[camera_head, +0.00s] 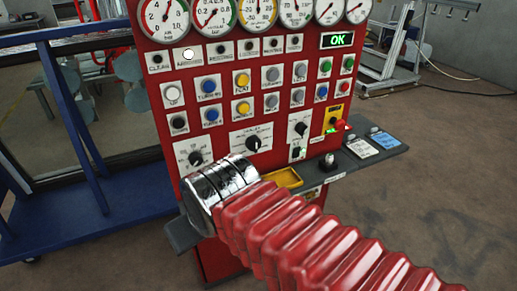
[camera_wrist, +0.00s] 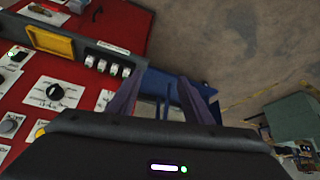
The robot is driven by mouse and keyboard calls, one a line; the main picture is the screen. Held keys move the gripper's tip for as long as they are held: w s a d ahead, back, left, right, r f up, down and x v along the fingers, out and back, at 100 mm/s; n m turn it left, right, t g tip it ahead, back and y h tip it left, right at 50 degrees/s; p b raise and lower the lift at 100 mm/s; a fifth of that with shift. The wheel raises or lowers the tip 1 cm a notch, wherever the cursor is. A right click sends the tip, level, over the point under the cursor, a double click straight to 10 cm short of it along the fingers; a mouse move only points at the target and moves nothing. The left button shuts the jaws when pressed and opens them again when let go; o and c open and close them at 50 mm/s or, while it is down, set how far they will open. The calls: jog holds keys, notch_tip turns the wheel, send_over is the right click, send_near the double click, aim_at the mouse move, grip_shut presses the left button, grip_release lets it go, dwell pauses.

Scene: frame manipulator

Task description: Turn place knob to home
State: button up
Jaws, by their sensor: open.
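A red control panel (camera_head: 225,130) fills the middle of the head view. Its lower row has a left black knob (camera_head: 195,158), a middle black knob (camera_head: 253,143) and a right black knob (camera_head: 301,129), each on a white plate. Their labels are too small to read, so I cannot tell which is the place knob. In the wrist view a black knob (camera_wrist: 54,91) on a white dial plate lies at the left. My gripper (camera_wrist: 163,78) is open and empty, its fingers to the right of that knob and apart from it. In the head view my arm hides the gripper.
The panel has several gauges, buttons and a red emergency button (camera_head: 341,125). A yellow tray (camera_head: 283,178) sits below the knobs, beside a grey ledge (camera_head: 375,150). A blue frame (camera_head: 95,225) stands left. Bare floor (camera_head: 445,200) lies right.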

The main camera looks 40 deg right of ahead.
jog(key=o, duration=0.4)
jog(key=w+d+h, duration=0.1)
jog(key=w+d, duration=0.2)
jog(key=w+d+f+t+h, duration=0.1)
jog(key=w+d, duration=0.2)
jog(key=d, duration=0.1)
jog(key=w+d+m+t, duration=0.1)
jog(key=w+d, duration=0.2)
jog(key=shift+w+d+f+h, duration=0.25)
jog(key=shift+d+f+h, duration=0.05)
jog(key=shift+f+h, duration=0.1)
jog(key=shift+c, duration=0.2)
jog(key=t+h, duration=0.2)
jog(key=t, duration=0.4)
send_near(257, 148)
jog(key=a, duration=0.3)
jog(key=s+d+f+t+y, duration=0.1)
jog(key=s+d+f+t, duration=0.1)
jog(key=s, duration=0.3)
jog(key=shift+d+f+t, duration=0.35)
jog(key=shift+d+t, duration=0.15)
jog(key=shift+t, duration=0.4)
jog(key=x, duration=1.3)
jog(key=shift+w+d, duration=0.1)
jog(key=shift+w, duration=0.25)
jog(key=shift+c, duration=0.4)
